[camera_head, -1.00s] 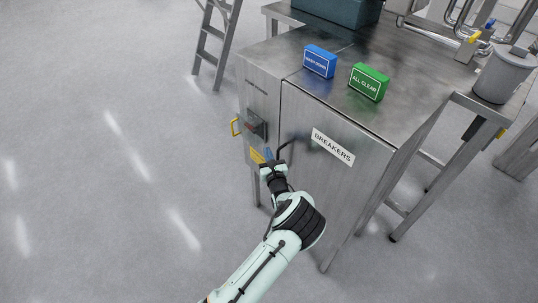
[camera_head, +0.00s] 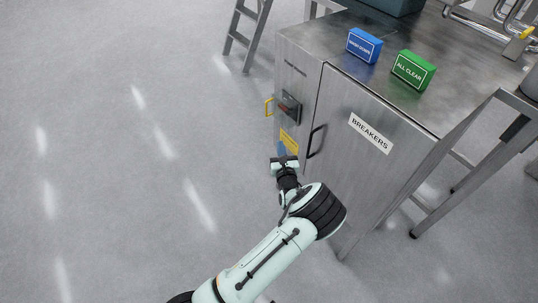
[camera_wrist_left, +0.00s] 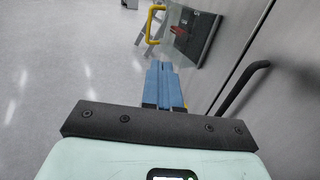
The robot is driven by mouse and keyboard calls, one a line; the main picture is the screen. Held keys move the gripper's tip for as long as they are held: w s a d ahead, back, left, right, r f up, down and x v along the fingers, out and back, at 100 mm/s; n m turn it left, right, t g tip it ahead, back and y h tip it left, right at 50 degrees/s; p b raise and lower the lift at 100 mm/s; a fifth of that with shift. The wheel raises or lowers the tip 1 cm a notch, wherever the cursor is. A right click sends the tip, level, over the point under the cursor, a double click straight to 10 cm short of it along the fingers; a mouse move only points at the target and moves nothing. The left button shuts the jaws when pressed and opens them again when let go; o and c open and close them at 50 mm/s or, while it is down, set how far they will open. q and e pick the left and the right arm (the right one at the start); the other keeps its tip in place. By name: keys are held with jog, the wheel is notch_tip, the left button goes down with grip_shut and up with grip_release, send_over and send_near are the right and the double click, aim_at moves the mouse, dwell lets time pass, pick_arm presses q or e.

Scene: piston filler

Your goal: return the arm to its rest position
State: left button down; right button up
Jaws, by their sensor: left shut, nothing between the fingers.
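My left arm comes in from the bottom of the head view and reaches to the front of the steel cabinet. My left gripper (camera_head: 281,149) has blue fingers, which are together with nothing between them. It is beside the lower front of the cabinet, left of the black door handle (camera_head: 316,141). In the left wrist view, the shut blue fingers (camera_wrist_left: 165,84) point away toward the yellow handle (camera_wrist_left: 154,24). The black door handle (camera_wrist_left: 240,88) is to their right. I cannot tell the exact gap to the cabinet. My right gripper is not in view.
The steel cabinet (camera_head: 340,165) has a "BREAKERS" door and a dark switch with a red part (camera_head: 289,106). A blue block (camera_head: 364,45) and a green "ALL CLEAR" block (camera_head: 412,70) stand on top. A ladder (camera_head: 247,35) stands behind. The floor at left is clear.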

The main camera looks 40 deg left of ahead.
pick_arm(q)
jog(key=shift+s+a, duration=0.25)
jog(key=shift+s, duration=0.85)
jog(key=shift+s+a, duration=0.25)
jog(key=shift+s, duration=0.8)
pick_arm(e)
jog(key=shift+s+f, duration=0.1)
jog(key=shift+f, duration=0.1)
